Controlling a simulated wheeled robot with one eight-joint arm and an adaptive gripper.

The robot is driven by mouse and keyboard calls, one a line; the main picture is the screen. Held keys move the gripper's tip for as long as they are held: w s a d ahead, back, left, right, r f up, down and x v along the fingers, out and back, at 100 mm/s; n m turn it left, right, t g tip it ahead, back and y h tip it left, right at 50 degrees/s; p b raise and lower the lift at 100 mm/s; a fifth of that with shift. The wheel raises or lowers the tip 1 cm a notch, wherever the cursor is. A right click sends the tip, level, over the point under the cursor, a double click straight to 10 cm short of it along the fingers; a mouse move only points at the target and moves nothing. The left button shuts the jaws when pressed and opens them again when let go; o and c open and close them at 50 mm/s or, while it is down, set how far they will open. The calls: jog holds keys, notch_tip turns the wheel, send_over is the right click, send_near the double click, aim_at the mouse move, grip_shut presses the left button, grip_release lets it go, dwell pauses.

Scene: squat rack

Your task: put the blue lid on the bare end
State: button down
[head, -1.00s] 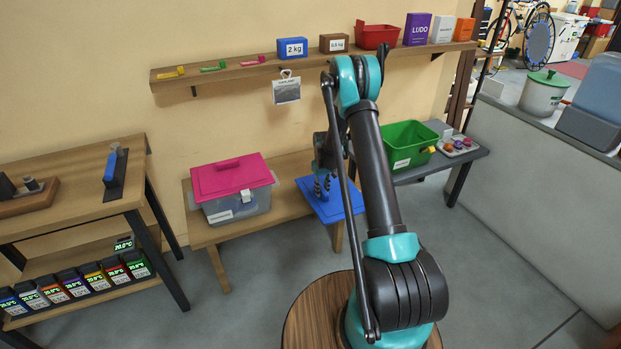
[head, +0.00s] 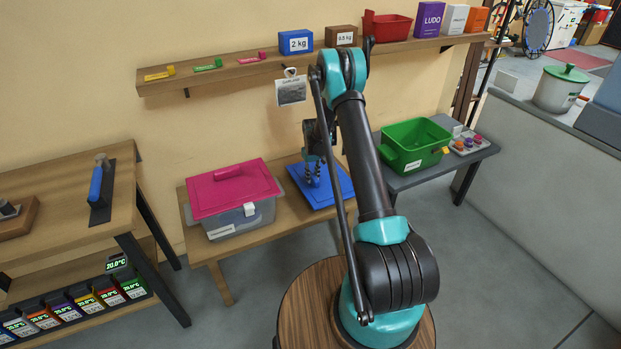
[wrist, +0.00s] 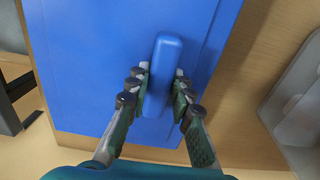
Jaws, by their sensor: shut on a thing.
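The blue lid (head: 334,192) is a flat rectangle with a raised bar handle. It lies flat at or just above the right end of the wooden bench (head: 279,217); I cannot tell if it touches. My gripper (head: 314,182) points down at the lid and is shut on its handle. In the wrist view, the two fingers of my gripper (wrist: 156,88) press on both sides of the handle (wrist: 165,70), and wood shows to the right of the lid (wrist: 90,60). My arm hides part of the lid's right side in the head view.
A clear bin (head: 240,218) with a pink lid (head: 230,187) stands on the bench's left end, close to the blue lid. A grey table (head: 470,160) at right holds a green bin (head: 412,155). A shelf (head: 220,79) runs along the wall above.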

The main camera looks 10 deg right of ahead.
jog(key=shift+f, duration=1)
jog(key=c, duration=1.3)
grip_release()
jog(key=shift+f, duration=0.1)
jog(key=shift+c, duration=0.2)
